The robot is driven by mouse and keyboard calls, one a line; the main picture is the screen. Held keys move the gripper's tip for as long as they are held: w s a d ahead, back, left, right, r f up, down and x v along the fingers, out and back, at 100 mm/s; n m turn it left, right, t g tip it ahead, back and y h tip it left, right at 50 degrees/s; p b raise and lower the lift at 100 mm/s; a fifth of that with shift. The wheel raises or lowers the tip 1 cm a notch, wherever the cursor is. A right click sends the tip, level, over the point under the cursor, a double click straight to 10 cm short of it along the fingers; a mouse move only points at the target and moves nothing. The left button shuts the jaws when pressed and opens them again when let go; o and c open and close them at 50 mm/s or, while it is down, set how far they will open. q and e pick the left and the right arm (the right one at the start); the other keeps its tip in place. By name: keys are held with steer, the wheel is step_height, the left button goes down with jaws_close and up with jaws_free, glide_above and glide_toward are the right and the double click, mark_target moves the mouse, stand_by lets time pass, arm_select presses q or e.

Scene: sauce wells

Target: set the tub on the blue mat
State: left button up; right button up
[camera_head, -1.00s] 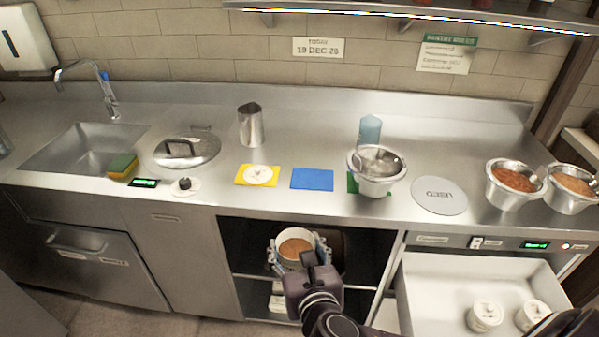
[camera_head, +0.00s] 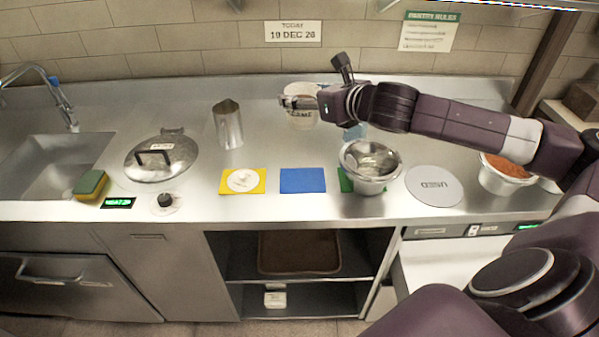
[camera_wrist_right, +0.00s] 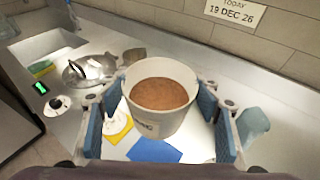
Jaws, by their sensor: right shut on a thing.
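The white tub (camera_head: 302,118), filled with something brown, is held in my right gripper (camera_head: 290,102), up over the back part of the counter. In the right wrist view the tub (camera_wrist_right: 162,110) sits upright between the two blue-padded fingers (camera_wrist_right: 165,118). The blue mat (camera_head: 303,180) lies flat and bare on the counter, between a yellow mat and a green one. In the right wrist view the blue mat (camera_wrist_right: 153,151) shows in part below the tub. My left gripper is not in view.
A metal bowl (camera_head: 370,165) stands on the green mat (camera_head: 345,181), right of the blue mat. The yellow mat (camera_head: 227,187) bears a white disc. A steel jug (camera_head: 228,125), a lid (camera_head: 161,160) and a grey "USED" disc (camera_head: 434,186) are around.

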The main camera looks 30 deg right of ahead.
steer(key=shift+f+b, duration=0.85)
steer(key=shift+f, duration=9)
steer(key=shift+w, duration=0.1)
steer(key=o, duration=1.1)
steer(key=shift+f, duration=0.15)
steer(key=shift+o, duration=0.2)
